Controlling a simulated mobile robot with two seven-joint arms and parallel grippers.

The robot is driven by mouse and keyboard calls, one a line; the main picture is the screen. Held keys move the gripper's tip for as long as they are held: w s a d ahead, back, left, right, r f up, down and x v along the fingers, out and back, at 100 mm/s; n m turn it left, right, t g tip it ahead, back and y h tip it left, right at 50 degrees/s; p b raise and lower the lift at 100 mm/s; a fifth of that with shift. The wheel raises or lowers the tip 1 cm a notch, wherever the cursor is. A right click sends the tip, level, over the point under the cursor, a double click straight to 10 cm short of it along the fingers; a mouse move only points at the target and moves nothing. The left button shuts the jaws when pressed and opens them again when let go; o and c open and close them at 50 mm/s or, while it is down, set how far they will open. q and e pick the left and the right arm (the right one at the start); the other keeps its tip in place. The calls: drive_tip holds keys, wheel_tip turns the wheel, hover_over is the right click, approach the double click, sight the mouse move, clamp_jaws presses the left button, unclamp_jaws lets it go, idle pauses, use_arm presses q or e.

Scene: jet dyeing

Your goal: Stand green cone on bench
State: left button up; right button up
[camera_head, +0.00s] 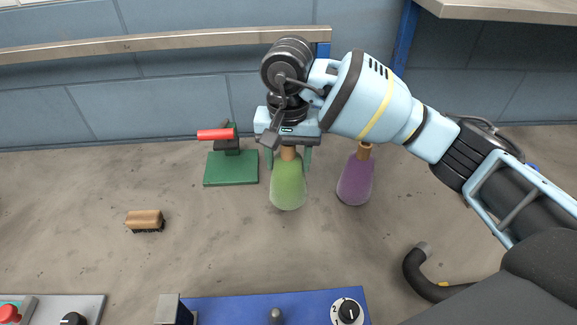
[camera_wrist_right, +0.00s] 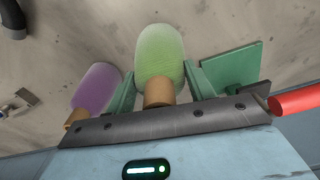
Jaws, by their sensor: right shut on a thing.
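The green cone (camera_head: 288,190) is upright under my right gripper (camera_head: 288,158), with its brown tip between the fingers. In the right wrist view the green cone (camera_wrist_right: 161,58) lies between the two green fingers, its brown end towards the gripper body. My right gripper is shut on it. I cannot tell whether the cone's base touches the bench (camera_head: 200,240) or hangs just above it. My left gripper is not in view.
A purple cone (camera_head: 355,180) stands on the bench close to the right of the green one. A green-based device with a red handle (camera_head: 215,134) is to the left. A wooden brush (camera_head: 145,220) lies further left. A blue control panel (camera_head: 260,307) is in front.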

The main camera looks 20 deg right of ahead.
drive_tip(key=shift+w+d+f, duration=0.15)
drive_tip(key=shift+w+f, duration=0.05)
drive_tip(key=shift+w, duration=0.2)
drive_tip(key=shift+f, duration=1.55)
drive_tip(key=shift+f, duration=0.15)
drive_tip(key=o, duration=1.5)
wheel_tip(320, 180, up, 12)
drive_tip(key=shift+r, duration=0.15)
